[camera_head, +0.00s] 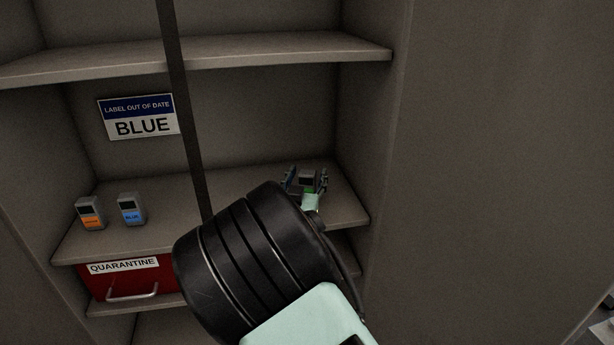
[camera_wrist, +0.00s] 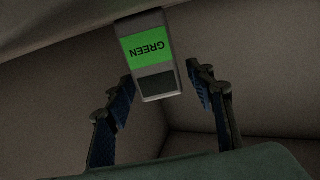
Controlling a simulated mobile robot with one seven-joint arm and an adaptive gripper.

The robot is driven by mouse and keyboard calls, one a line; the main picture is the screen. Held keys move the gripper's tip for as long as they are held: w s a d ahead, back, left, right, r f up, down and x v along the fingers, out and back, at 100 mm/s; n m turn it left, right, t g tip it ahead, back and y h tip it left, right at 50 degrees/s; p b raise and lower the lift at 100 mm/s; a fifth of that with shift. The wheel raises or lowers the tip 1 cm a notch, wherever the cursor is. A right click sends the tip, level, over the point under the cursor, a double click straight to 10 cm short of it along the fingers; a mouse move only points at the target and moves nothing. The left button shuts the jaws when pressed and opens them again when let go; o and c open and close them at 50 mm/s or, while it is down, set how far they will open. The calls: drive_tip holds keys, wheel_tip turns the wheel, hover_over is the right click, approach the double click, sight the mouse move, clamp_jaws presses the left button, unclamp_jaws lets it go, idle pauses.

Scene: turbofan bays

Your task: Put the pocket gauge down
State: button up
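A grey pocket gauge with a green "GREEN" label (camera_wrist: 147,45) and a dark screen shows upside down in the wrist view. Its base end meets the pale shelf surface at the top of that view. In the head view the gauge (camera_head: 307,182) is at the right end of the middle shelf (camera_head: 230,219), partly hidden by my gripper. My gripper (camera_wrist: 160,76) has one finger on each side of the gauge, with a visible gap on the right and a narrow one on the left. It also shows in the head view (camera_head: 306,178).
Two other gauges, one with an orange label (camera_head: 90,213) and one labelled blue (camera_head: 131,209), stand at the shelf's left. A "LABEL OUT OF DATE BLUE" sign (camera_head: 139,117) is behind them. A red quarantine bin (camera_head: 118,277) sits below. A dark upright post (camera_head: 184,110) crosses in front.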

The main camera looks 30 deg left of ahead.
drive_tip(key=shift+r, duration=0.15)
drive_tip(key=shift+s, duration=0.15)
drive_tip(key=b+v, duration=0.1)
drive_tip(key=v, duration=1)
drive_tip(key=shift+s+d, duration=0.1)
drive_tip(key=shift+s, duration=0.25)
